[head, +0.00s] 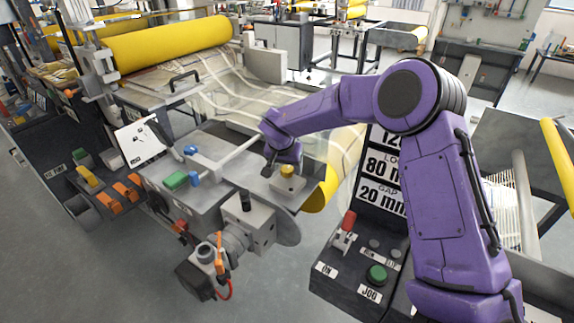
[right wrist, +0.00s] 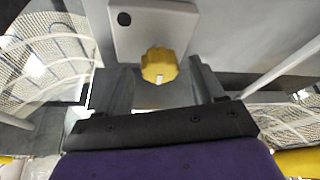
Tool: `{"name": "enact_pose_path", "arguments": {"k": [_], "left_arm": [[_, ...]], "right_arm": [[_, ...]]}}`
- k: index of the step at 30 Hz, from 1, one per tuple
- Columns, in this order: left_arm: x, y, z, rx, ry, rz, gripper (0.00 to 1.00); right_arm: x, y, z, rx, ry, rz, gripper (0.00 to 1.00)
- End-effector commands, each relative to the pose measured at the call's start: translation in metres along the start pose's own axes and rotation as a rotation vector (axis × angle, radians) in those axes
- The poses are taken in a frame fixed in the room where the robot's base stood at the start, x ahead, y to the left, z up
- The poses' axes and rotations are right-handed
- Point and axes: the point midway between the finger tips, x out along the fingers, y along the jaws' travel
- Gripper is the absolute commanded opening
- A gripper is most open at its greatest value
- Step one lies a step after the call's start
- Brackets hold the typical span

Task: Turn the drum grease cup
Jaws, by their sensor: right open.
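The grease cup is a small yellow knob (head: 287,170) on a grey block (head: 291,184) at the end of the machine's side plate. In the right wrist view the ribbed yellow cup (right wrist: 159,64) shows in front of its grey plate (right wrist: 145,25), between the two dark fingers. My right gripper (head: 272,163) is at the cup, its wrist just behind it. It is open, one finger on each side, with visible gaps to the cup. Its fingers are partly hidden in the head view. My left gripper is not in view.
A panel (head: 350,262) with a red-handled switch and a green JOG button (head: 377,274) stands below my right arm. A yellow roller (head: 165,44) and mesh web lie behind. A rod (head: 236,152) and green and blue parts are left of the cup.

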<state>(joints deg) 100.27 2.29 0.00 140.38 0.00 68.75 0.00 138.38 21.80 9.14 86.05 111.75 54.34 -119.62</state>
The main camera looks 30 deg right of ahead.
Motion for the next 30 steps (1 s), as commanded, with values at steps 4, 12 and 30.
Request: {"name": "enact_pose_path", "arguments": {"k": [4, 12, 30], "left_arm": [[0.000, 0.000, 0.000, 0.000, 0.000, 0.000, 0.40], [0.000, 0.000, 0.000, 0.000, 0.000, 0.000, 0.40], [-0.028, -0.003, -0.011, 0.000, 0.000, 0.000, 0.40]], "right_arm": [[0.001, 0.000, 0.000, 0.000, 0.000, -0.001, 0.68], [0.001, 0.000, 0.000, 0.001, 0.000, 0.000, 0.12], [-0.004, -0.001, -0.002, 0.186, -0.001, 0.076, 0.12]]}}
